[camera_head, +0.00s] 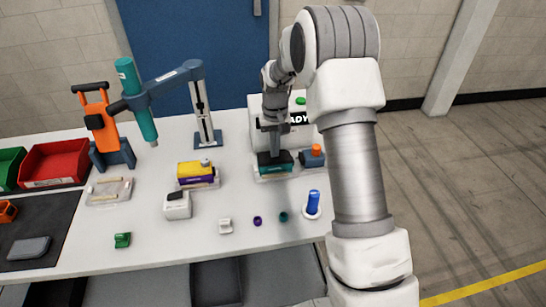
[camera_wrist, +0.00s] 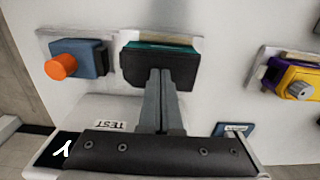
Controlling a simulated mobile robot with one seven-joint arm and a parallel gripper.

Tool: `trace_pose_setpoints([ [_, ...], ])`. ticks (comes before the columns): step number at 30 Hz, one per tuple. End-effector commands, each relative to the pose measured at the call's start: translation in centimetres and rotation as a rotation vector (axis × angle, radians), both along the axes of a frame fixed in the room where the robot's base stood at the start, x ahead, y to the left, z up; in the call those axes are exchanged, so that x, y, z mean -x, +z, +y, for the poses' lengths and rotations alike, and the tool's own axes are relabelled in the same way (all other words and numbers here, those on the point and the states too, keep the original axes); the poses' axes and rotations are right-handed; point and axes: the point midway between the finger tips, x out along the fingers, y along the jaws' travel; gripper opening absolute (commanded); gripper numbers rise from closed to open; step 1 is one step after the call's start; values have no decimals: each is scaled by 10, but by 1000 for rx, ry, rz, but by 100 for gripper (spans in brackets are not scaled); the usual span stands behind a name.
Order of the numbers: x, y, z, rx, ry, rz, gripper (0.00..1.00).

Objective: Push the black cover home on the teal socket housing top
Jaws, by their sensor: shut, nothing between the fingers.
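The teal socket housing (camera_head: 275,169) sits on a pale pallet at the right of the table. The black cover (camera_head: 283,155) lies on its top; teal also shows along one edge in the wrist view (camera_wrist: 160,44). My gripper (camera_head: 271,153) points down over the cover. In the wrist view its two fingers (camera_wrist: 160,72) are shut together with nothing between them. Their tips overlap the black cover (camera_wrist: 134,63) and seem to touch it or be just above it. The fingers hide part of the cover, and I cannot tell how closely it seats.
A blue block with an orange knob (camera_head: 316,149) stands close right of the housing. A white test box (camera_head: 262,113) stands behind. A yellow and purple fixture (camera_head: 195,174) is to the left. Small parts and a blue cylinder (camera_head: 313,201) lie in front.

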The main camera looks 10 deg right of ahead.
Motion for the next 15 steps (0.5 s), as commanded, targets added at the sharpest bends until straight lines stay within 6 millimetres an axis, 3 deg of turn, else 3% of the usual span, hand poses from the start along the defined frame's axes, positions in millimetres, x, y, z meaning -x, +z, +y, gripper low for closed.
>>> trace_pose_setpoints([
  [8, 0, 5, 0, 0, 0, -1, 0],
  [15, -1, 25, 0, 0, 0, -3, 0],
])
